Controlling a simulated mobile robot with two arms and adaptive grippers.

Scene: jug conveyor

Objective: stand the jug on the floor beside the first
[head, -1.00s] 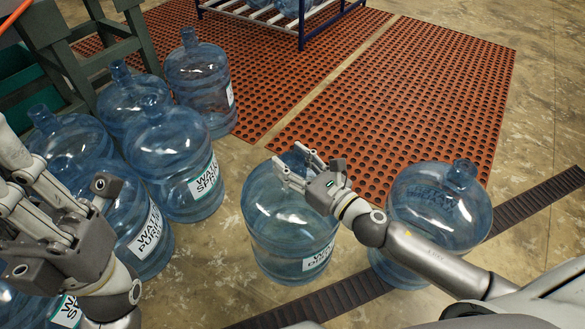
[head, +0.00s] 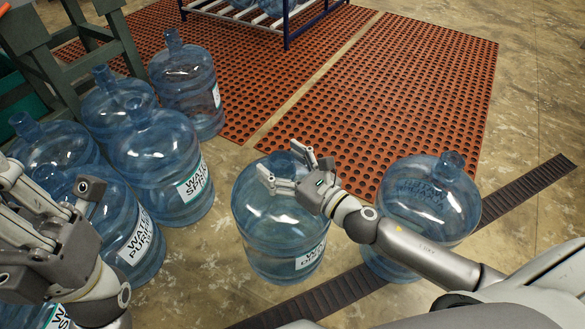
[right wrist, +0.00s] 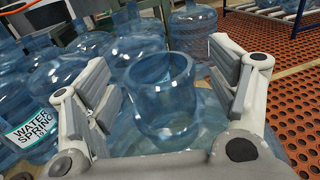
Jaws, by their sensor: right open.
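A blue water jug (head: 262,214) with a white label stands upright on the floor at the middle of the head view. My right gripper (head: 290,168) is over its top with fingers spread. In the right wrist view, the jug's neck (right wrist: 162,95) is between the two open fingers, and I see no clear grip on it. A second blue jug (head: 432,205) stands upright on the floor to the right, partly behind my right forearm. My left gripper (head: 50,195) is at the left edge, fingers apart, in front of other jugs, seemingly holding nothing.
Several jugs (head: 150,160) stand close together on the left, by a green stand (head: 60,60). Red perforated mats (head: 400,90) lie behind, with a blue-framed rack (head: 285,30) at the top. A dark floor strip (head: 525,185) runs diagonally. Bare floor lies at the right.

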